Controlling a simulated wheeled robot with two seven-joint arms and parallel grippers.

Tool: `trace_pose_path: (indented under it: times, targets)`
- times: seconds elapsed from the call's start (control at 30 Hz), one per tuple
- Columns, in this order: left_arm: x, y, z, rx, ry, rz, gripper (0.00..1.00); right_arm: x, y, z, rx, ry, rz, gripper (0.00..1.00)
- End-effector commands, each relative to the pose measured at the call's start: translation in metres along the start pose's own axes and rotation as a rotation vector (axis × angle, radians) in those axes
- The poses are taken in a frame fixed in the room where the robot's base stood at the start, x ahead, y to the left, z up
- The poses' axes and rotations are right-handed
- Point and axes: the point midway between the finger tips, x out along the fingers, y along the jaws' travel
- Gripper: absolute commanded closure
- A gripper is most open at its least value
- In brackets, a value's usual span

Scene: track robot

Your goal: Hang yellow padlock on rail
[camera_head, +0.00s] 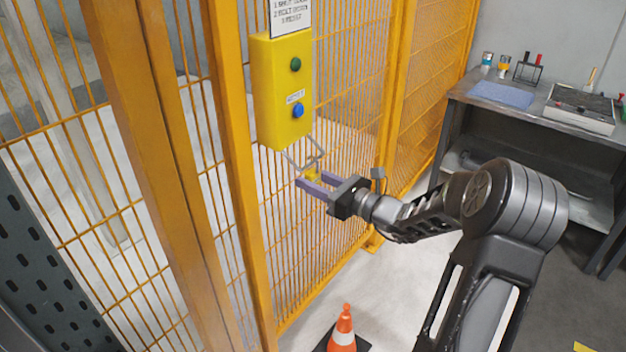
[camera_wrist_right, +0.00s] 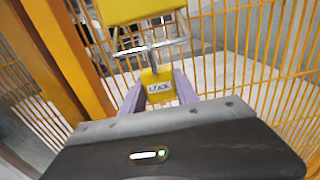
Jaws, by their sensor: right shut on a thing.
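The yellow padlock (camera_head: 312,175) is between the fingers of my right gripper (camera_head: 316,184), just below the yellow control box (camera_head: 284,90). In the right wrist view the padlock (camera_wrist_right: 158,86) shows a "LOCK" label, and the purple fingers of my right gripper (camera_wrist_right: 159,92) are shut on its sides. The grey metal rail (camera_head: 304,155) hangs under the box and also shows in the right wrist view (camera_wrist_right: 130,50). The padlock's shackle reaches up to the rail's bar; I cannot tell whether it is hooked around it. My left gripper is not in view.
An orange mesh fence (camera_head: 345,80) with thick posts stands behind the box. A traffic cone (camera_head: 342,328) stands on the floor below. A grey workbench (camera_head: 560,112) with small items is at the right. Floor between cone and bench is mostly clear.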

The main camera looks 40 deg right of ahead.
Motion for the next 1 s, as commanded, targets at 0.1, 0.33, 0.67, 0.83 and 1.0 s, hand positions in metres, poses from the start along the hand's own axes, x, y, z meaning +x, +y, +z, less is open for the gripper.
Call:
trace_pose_path:
  times: [0.1, 0.33, 0.67, 0.83, 1.0]
  targets:
    - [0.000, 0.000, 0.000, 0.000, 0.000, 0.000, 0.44, 0.000, 0.000, 0.001, 0.000, -0.001, 0.000, 1.00]
    - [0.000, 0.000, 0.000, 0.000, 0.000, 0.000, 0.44, 0.000, 0.000, 0.001, -0.001, -0.001, 0.000, 0.46]
    - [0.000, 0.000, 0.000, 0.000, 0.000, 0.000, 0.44, 0.000, 0.000, 0.000, 0.000, 0.000, 0.000, 0.39]
    - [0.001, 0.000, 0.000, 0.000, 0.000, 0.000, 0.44, -0.009, -0.001, 0.000, -0.002, 0.000, -0.001, 0.39]
    - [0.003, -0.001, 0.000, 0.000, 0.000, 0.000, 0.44, -0.034, -0.001, 0.000, -0.002, 0.001, -0.003, 0.39]
